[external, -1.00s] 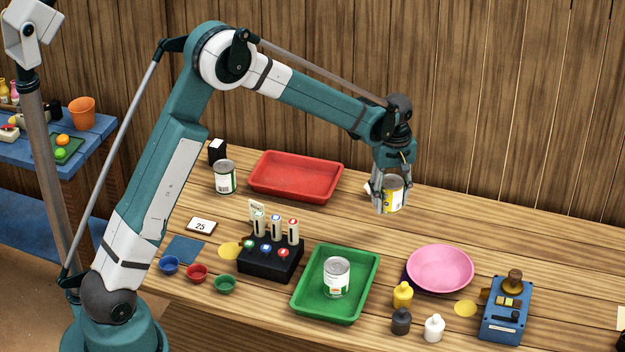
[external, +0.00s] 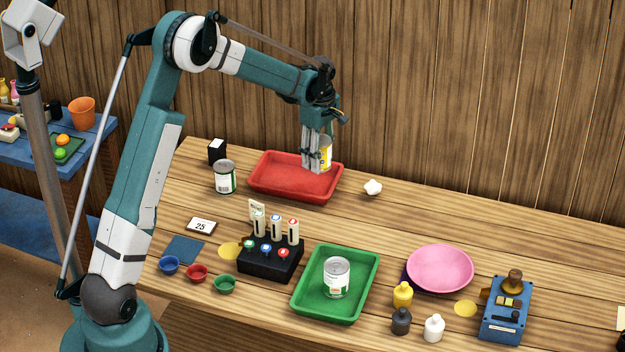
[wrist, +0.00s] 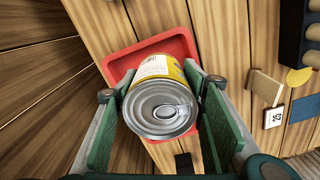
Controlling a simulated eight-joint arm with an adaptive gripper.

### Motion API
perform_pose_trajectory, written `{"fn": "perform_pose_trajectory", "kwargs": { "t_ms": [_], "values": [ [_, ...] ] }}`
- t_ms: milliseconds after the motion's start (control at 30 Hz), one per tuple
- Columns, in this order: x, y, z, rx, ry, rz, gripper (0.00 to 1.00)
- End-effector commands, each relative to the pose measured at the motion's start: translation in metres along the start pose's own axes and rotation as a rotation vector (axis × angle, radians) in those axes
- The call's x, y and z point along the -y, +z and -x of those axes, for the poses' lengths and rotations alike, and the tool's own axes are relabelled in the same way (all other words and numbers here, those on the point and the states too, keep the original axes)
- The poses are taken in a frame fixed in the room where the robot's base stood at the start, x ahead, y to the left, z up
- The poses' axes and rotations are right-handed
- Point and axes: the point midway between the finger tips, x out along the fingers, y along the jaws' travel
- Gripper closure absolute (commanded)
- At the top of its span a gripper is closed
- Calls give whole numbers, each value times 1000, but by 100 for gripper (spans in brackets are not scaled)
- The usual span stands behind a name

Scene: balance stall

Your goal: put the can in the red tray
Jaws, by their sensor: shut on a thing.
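A yellow can (external: 326,153) is in my gripper (external: 317,162), above the right part of the red tray (external: 272,192). In the wrist view, the can (wrist: 162,105) has its ring-pull lid facing the camera and sits between both fingers of my gripper (wrist: 161,100). The red tray (wrist: 183,45) lies beyond the can there. My gripper is shut on the can. The fingers hide part of the can in the external view. The visible floor of the tray is empty.
A green-labelled can (external: 225,178) stands left of the red tray. Another can (external: 337,278) stands in the green tray (external: 357,305). A white lump (external: 373,187) lies right of the red tray. A black block with upright tubes (external: 270,259) and a pink plate (external: 440,268) are nearer the front.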

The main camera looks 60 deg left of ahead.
Motion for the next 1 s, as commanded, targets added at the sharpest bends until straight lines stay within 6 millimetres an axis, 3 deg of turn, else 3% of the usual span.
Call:
{"fn": "perform_pose_trajectory", "kwargs": {
  "t_ms": [33,200,400,1000],
  "values": [
    [2,-16,0,0,0,34,77],
    [7,-56,1,0,0,128,77],
    [11,-80,2,0,0,189,77],
    [12,-85,-6,0,0,201,77]
  ]
}}
